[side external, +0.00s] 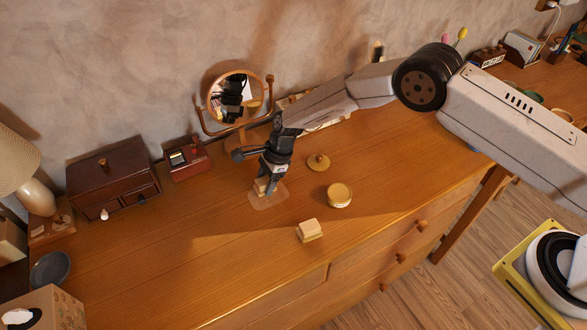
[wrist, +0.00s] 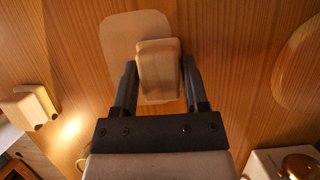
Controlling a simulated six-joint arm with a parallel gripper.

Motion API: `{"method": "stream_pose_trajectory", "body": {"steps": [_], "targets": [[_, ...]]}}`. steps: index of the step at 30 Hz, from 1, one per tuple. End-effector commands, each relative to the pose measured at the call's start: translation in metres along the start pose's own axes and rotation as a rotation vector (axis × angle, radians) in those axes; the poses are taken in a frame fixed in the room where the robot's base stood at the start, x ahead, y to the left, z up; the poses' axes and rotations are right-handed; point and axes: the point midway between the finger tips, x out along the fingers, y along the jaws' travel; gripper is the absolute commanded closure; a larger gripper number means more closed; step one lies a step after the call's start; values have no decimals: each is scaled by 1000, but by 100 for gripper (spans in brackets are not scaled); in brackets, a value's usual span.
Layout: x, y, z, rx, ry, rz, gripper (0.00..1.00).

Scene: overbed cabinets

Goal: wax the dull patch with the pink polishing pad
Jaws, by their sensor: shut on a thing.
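My gripper (side external: 266,186) is shut on a small wood-coloured block, the polishing pad (wrist: 158,62); its fingers (wrist: 158,85) grip its two sides. The pad's underside is hidden, so no pink shows clearly. The dull patch (side external: 269,203) is a pale, rounded area on the wooden top, and it also shows in the wrist view (wrist: 120,45). The pad is over the patch and covers part of it; I cannot tell whether it touches. A second block (side external: 309,229), cream with a yellow bottom layer, lies to the right of the patch, apart from my gripper.
A round yellowish tin (side external: 339,195) and a brass-coloured lid (side external: 318,162) lie right of the patch. A round mirror (side external: 235,97), a small red-brown box (side external: 187,160) and a dark drawer chest (side external: 112,180) stand along the wall.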

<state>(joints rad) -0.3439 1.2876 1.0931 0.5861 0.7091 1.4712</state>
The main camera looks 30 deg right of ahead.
Motion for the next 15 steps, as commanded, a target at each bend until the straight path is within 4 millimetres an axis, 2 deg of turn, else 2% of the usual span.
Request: {"method": "stream_pose_trajectory", "body": {"steps": [3,15], "targets": [[0,-11,-1,0,2,-1,90],[1,-28,0,0,0,0,90]]}}
